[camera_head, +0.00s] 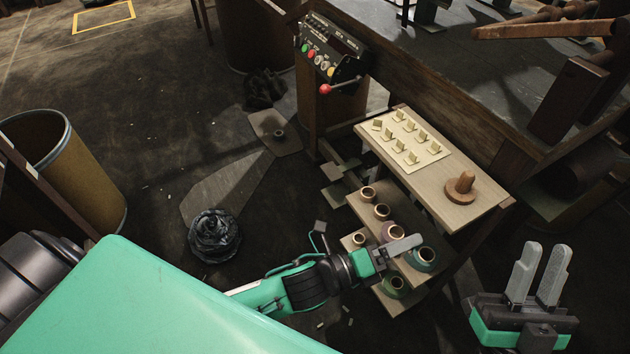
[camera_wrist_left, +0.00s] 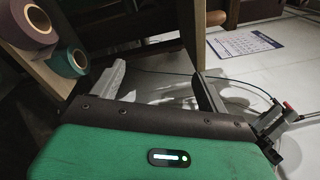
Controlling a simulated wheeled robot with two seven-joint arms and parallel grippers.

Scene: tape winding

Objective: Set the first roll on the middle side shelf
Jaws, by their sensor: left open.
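Several tape rolls stand on a low stepped side shelf (camera_head: 411,276) under the work board. They include a teal roll (camera_head: 423,258), a mauve roll (camera_head: 391,233) and a green roll (camera_head: 395,286); I cannot tell which is the first roll. My left gripper (camera_head: 405,245) is over the shelf, in front of the mauve and teal rolls. In the left wrist view its fingers (camera_wrist_left: 160,88) are spread with nothing between them, and a purple roll (camera_wrist_left: 28,22) and a teal roll (camera_wrist_left: 68,62) show at upper left. My right gripper (camera_head: 540,272) is raised at lower right, its fingers apart and empty.
A control panel (camera_head: 333,47) stands behind. A dark bundle (camera_head: 214,235) lies on the floor, with a barrel (camera_head: 75,170) at left.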

